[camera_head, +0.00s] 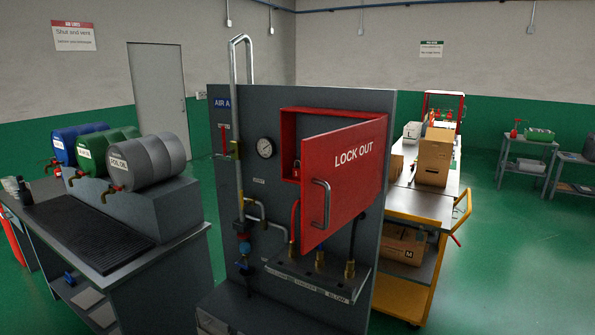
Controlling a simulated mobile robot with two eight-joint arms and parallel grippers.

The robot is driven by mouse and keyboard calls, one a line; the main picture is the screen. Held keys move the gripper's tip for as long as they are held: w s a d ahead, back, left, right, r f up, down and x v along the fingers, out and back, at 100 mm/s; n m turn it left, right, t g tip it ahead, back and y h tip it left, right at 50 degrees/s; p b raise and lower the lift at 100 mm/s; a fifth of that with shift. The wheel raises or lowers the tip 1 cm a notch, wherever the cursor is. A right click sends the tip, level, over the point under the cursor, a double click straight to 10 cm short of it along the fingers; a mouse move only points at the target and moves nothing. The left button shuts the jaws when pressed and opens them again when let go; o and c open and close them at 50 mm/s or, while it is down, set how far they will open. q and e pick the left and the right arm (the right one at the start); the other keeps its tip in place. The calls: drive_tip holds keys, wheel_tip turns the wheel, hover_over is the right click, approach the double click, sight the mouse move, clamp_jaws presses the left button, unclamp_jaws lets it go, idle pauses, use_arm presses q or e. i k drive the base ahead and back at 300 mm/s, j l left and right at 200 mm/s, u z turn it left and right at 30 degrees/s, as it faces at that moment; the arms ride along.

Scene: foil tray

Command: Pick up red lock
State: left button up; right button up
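A red box marked LOCK OUT (345,170) is mounted on the grey panel (240,110). Its door stands part open, swung out toward me, with a grey handle (321,203) on its front. In the gap at the left of the door, a small red lock (297,170) shows inside the box against a dark interior. The door hides the rest of the inside. Neither of my grippers is in view.
A gauge (265,148), pipes and valves cover the panel's left side, with brass fittings (320,260) below. A bench with drums (150,160) stands left. Green floor (500,270) is clear at far right.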

sight(296, 171)
drive_tip(key=i+j+z, duration=0.5)
drive_tip(key=j, duration=0.35)
drive_tip(key=i, duration=0.1)
